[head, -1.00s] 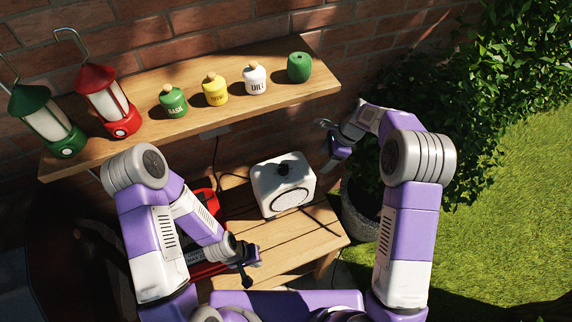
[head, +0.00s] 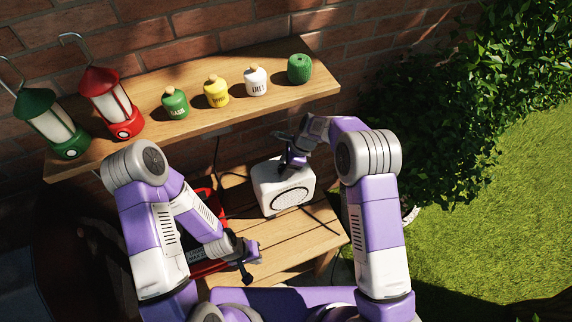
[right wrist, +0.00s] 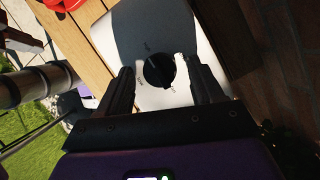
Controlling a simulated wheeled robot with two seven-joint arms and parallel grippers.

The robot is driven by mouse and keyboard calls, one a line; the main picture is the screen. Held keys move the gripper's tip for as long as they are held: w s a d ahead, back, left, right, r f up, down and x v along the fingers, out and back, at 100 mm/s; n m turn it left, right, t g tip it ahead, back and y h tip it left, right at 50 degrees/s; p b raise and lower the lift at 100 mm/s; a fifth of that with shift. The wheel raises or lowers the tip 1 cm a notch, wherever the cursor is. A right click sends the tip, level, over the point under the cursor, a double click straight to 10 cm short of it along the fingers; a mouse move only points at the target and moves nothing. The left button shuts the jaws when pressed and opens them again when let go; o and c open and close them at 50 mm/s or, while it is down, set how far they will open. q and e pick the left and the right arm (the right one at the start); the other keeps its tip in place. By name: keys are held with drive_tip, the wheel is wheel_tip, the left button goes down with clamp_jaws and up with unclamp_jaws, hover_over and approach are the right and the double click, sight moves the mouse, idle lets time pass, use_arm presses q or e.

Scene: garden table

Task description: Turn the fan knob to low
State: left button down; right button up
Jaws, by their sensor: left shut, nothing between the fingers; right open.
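The white fan (head: 284,190) stands on the wooden bench, with a dark round grille on its front. Its black knob (right wrist: 159,70) is on the top face, with small markings around it that are too small to read. In the head view the knob is hidden behind my right gripper (head: 291,158), which is over the fan's top. In the right wrist view my right gripper (right wrist: 160,88) is open, with one finger on each side of the knob and a gap on both sides. My left gripper (head: 248,268) is shut and empty above the bench, left of the fan.
The bench (head: 290,240) has bare slats in front of the fan. A red box (head: 205,265) is partly hidden behind my left arm. A shelf (head: 150,142) above holds a green lantern (head: 50,125), a red lantern (head: 112,105) and several small jars. A brick wall is behind.

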drive_tip(key=c, duration=1)
drive_tip(key=shift+c, duration=0.2)
drive_tip(key=shift+n, duration=0.3)
drive_tip(key=n+g, duration=0.1)
drive_tip(key=n, duration=0.2)
drive_tip(key=shift+w+n+g+b, duration=0.2)
drive_tip(key=shift+n+g+b, duration=0.15)
drive_tip(key=shift+n+g, duration=0.05)
drive_tip(key=n, duration=0.2)
drive_tip(key=n+g+h+b, duration=0.1)
drive_tip(key=n, duration=0.1)
drive_tip(key=shift+w+a+n, duration=0.15)
drive_tip(key=shift+n, duration=0.15)
drive_tip(key=n, duration=0.2)
drive_tip(key=n+g+h, duration=0.1)
drive_tip(key=n, duration=0.1)
drive_tip(key=shift+w+a+h+b, duration=0.1)
drive_tip(key=shift+a+h+b, duration=0.1)
drive_tip(key=shift+h+b, duration=0.1)
drive_tip(key=n, duration=0.2)
drive_tip(key=n+h, duration=0.1)
drive_tip(key=n, duration=0.1)
drive_tip(key=shift+a+n+g+h, duration=0.15)
drive_tip(key=shift+n+g+h, duration=0.15)
